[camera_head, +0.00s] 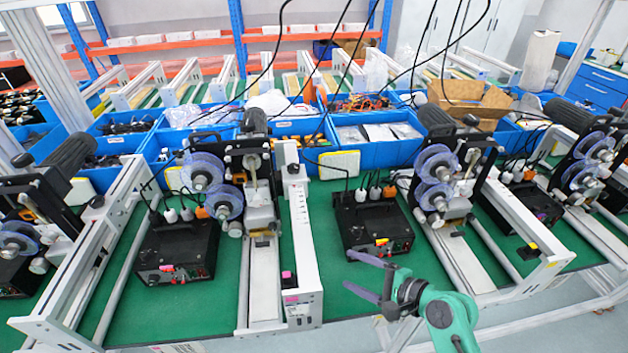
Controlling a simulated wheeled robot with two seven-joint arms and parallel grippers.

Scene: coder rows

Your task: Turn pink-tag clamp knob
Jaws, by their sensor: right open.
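A pink tag (287,274) sits near the front end of the white beam (303,235) of the middle coder machine, with another pink patch on its front face. A small black knob (293,170) stands on top of this beam, towards its far end. I cannot tell for sure that it is the clamp knob. My right gripper (352,272) is open and empty, its two purple fingers pointing left. It is to the right of the beam, apart from it, in front of a black control box (374,227). My left gripper is not in view.
Coder machines with purple discs (223,202) stand in a row on the green bench (330,195). Another black control box (178,250) is left of the beam. Blue bins (375,153) line the back, and black cables hang from above. Some green bench surface is bare between beam and gripper.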

